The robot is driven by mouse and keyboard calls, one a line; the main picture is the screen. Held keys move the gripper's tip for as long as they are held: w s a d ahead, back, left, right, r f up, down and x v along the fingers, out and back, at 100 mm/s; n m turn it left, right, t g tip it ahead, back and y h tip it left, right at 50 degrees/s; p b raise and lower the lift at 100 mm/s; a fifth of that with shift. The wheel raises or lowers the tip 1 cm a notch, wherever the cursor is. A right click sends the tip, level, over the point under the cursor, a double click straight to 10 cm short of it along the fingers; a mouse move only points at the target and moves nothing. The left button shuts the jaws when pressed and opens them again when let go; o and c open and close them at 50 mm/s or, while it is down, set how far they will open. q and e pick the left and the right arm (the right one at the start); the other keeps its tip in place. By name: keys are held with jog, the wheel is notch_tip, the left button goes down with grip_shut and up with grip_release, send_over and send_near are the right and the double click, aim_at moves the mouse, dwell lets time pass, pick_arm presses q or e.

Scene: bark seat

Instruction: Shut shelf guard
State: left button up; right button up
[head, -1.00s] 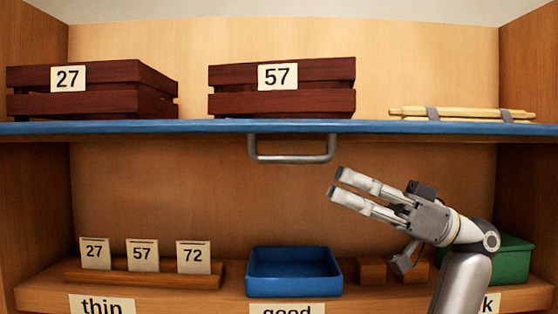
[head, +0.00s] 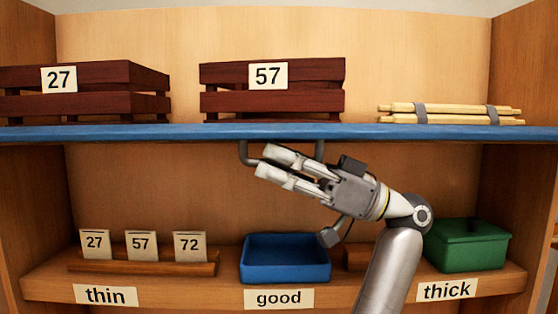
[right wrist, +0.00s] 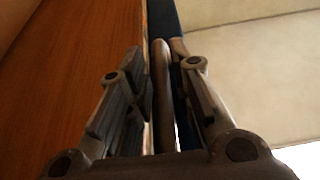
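The shelf guard shows as a blue strip (head: 110,133) along the front of the upper shelf. A grey handle (head: 245,152) hangs below its middle. My right gripper (head: 265,162) is at this handle and its fingers hide most of the handle's bar in the head view. In the right wrist view the handle bar (right wrist: 162,90) runs between the two fingers of my right gripper (right wrist: 161,62). The fingers are apart, with a gap on both sides of the bar. My left gripper is in neither view.
Crates marked 27 (head: 110,78) and 57 (head: 320,73) and a bundle of pale sticks (head: 450,113) are on the upper shelf. Below are number cards (head: 141,246) in a wooden holder, a blue tray (head: 285,274) and a green box (head: 467,256).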

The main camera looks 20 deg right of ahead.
jog(key=shift+s, duration=0.1)
grip_shut()
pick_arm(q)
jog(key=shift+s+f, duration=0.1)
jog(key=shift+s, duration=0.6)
